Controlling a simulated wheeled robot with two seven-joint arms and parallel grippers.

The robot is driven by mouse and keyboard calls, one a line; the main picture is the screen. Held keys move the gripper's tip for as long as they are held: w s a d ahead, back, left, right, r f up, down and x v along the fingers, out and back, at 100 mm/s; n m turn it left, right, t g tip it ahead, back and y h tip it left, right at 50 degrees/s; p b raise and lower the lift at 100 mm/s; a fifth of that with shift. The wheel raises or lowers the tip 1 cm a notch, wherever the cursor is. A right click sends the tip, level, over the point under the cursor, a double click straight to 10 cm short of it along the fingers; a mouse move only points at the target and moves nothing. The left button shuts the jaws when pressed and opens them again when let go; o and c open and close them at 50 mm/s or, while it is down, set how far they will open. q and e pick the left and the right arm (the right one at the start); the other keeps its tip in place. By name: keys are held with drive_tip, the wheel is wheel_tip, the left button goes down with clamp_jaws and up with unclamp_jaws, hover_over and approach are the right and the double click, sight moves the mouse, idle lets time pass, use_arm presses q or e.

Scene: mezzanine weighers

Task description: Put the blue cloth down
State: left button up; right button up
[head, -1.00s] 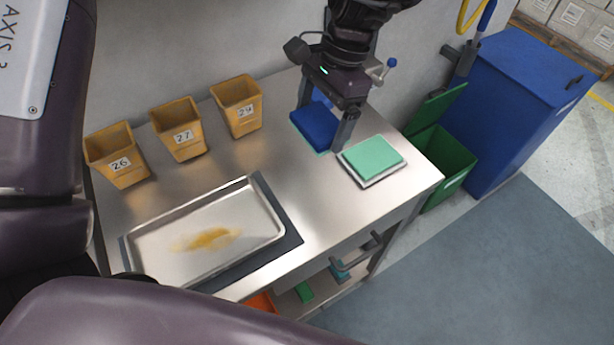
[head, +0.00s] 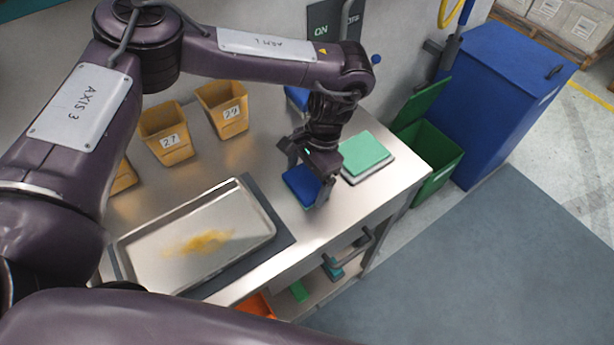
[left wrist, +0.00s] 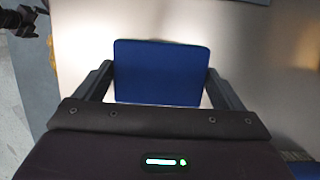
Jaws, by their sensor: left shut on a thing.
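The blue cloth (head: 301,186) is a flat folded pad held between the fingers of my left gripper (head: 306,180). It is over the steel table, right of the tray; I cannot tell whether it touches the tabletop. In the left wrist view the cloth (left wrist: 161,73) spans the gap between the two fingers of the left gripper (left wrist: 160,88), over a pale surface. A green cloth (head: 365,151) lies on a pale pad to the right of the gripper. Another blue item (head: 297,97) shows partly behind the arm at the back.
A metal tray (head: 140,240) with a yellow-brown stain sits on a dark mat on the steel table (head: 262,150). Yellow bins (head: 167,134) stand along the back. A green bin (head: 436,160) and a blue cabinet (head: 510,95) stand to the right.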

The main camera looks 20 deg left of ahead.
use_arm(q)
drive_tip(key=shift+f, duration=0.15)
drive_tip(key=o, duration=0.8)
drive_tip(key=shift+f, duration=0.1)
drive_tip(key=v, duration=1.2)
drive_tip(key=shift+r+b, duration=0.25)
drive_tip(key=shift+b, duration=0.05)
